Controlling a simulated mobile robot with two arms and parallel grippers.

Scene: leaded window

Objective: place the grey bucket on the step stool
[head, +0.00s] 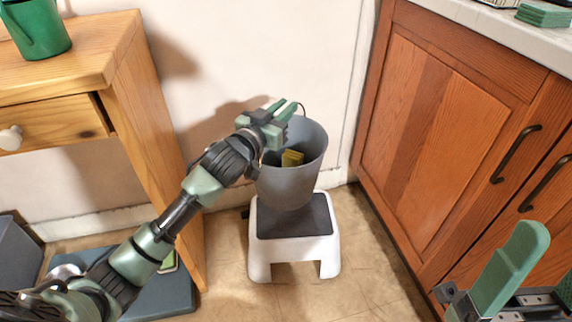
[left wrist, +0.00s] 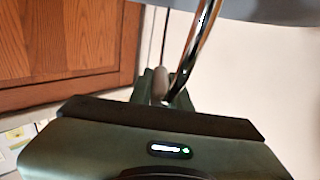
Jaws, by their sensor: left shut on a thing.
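The grey bucket (head: 290,182) is upright over the black top of the white step stool (head: 262,255). I cannot tell whether its base touches the stool. A yellow sponge-like block (head: 292,158) lies inside the bucket. My left gripper (head: 287,112) is at the bucket's back left rim, shut on its wire handle. In the left wrist view the shiny handle (left wrist: 194,45) runs down to the gripper (left wrist: 165,88), and part of the bucket (left wrist: 265,10) shows at the top. My right gripper (head: 540,275) is open and empty at the lower right.
A wooden cabinet (head: 450,130) with dark handles stands close on the right. A dark blue-grey mat or platform (head: 165,300) lies at lower left. Floor is clear before the stool.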

